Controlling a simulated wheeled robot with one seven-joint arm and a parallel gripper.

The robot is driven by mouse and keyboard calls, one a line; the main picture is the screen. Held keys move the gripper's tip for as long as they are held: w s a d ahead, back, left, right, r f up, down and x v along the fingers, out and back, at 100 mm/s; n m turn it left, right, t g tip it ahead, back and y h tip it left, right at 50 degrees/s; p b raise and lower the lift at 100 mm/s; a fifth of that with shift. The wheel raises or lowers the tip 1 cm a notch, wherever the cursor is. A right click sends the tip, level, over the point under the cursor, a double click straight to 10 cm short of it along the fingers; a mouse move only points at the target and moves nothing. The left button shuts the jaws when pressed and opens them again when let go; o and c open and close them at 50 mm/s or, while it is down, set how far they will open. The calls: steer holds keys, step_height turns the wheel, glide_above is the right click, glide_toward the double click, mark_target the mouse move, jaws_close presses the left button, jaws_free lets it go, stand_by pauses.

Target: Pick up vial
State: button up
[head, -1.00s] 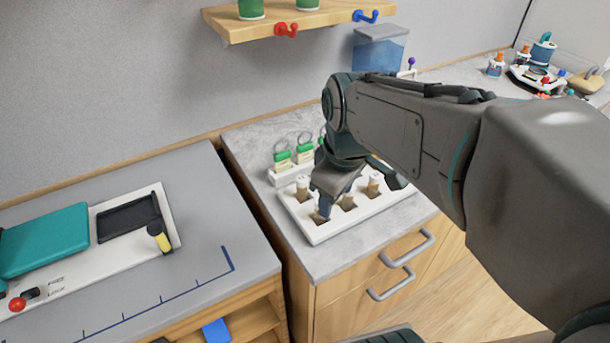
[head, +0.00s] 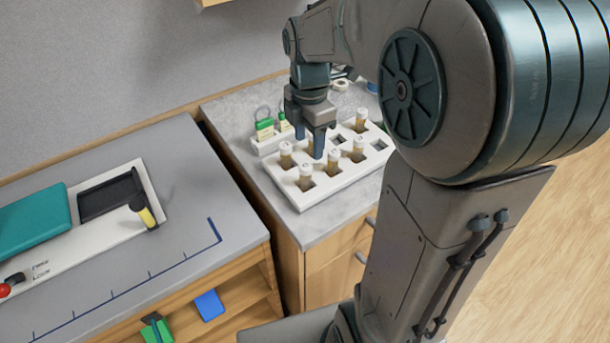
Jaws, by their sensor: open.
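Several tan vials with pale caps stand upright in a white rack (head: 327,189) on the grey counter. One vial (head: 306,177) is at the front left corner, another (head: 286,155) is behind it at the left, and others (head: 333,160) (head: 357,150) (head: 361,119) stand to the right. My gripper (head: 309,145) points down over the left-middle part of the rack, with its fingers apart and nothing seen between them. Its fingertips are close to the vial tops; I cannot tell whether they touch one.
Green-topped items in a small white holder (head: 268,143) stand behind the rack, close to the gripper. A lower grey bench (head: 140,262) with a teal box (head: 38,222) and a yellow-and-black piece (head: 144,211) is at the left. My arm covers the right side.

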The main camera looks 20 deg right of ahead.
mark_target(306, 166)
steer(key=f, duration=0.8)
steer(key=shift+w+a+f+p, duration=0.1)
steer(key=shift+a+f+p, duration=0.2)
steer(key=shift+f+p, duration=0.1)
steer(key=c, duration=1.1)
